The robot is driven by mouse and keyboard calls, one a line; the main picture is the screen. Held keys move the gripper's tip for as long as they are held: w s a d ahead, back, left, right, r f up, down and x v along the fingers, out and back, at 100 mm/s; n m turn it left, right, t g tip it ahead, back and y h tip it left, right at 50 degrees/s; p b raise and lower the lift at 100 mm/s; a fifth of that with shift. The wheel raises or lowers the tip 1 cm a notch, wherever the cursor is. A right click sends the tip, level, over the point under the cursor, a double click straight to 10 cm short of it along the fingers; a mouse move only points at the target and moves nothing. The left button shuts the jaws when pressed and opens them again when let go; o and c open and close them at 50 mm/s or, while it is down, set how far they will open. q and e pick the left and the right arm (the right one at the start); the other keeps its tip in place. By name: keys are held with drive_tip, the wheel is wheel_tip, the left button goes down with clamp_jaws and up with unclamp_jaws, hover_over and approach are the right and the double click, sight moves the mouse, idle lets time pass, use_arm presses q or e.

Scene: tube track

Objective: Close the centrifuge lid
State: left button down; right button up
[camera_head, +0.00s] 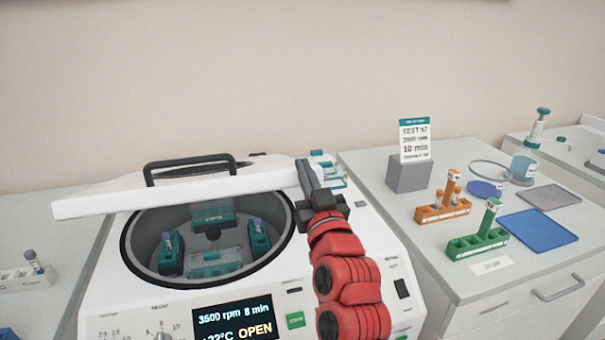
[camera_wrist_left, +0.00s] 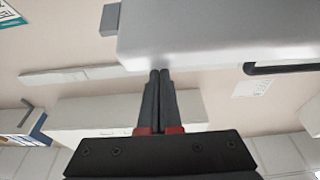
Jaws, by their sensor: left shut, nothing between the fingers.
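The white centrifuge (camera_head: 358,240) stands in front of me with its round chamber visible. Its white lid (camera_head: 110,200) is tilted over the chamber, seen nearly edge-on, with a black handle (camera_head: 190,160) on top. Inside are teal rotor buckets (camera_head: 257,240), some holding tubes. The display (camera_head: 232,316) reads "3500 rpm 8 min" and "OPEN". My left gripper (camera_head: 301,165) is shut and empty, its fingertips at the lid's right end; I cannot tell whether they touch. In the left wrist view the fingertips (camera_wrist_left: 160,73) meet the edge of the lid (camera_wrist_left: 220,35). My right gripper is out of view.
On the right bench are an orange rack (camera_head: 443,210), a green rack (camera_head: 477,243), a blue mat (camera_head: 540,231) and a grey block (camera_head: 408,174) with a sign. A white tube rack (camera_head: 25,279) stands at the left. Space above the lid is clear.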

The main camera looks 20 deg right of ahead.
use_arm(q)
drive_tip(key=shift+t, duration=0.3)
drive_tip(key=s+f+b, duration=0.1)
drive_tip(key=f+b, duration=0.2)
drive_tip(key=f, duration=0.1)
drive_tip(key=s+f+b, duration=0.1)
drive_tip(key=f+b, duration=0.3)
drive_tip(key=f, duration=0.1)
drive_tip(key=s+f+b, duration=0.1)
drive_tip(key=f+b, duration=0.3)
drive_tip(key=f, duration=0.1)
drive_tip(key=shift+s, duration=0.35)
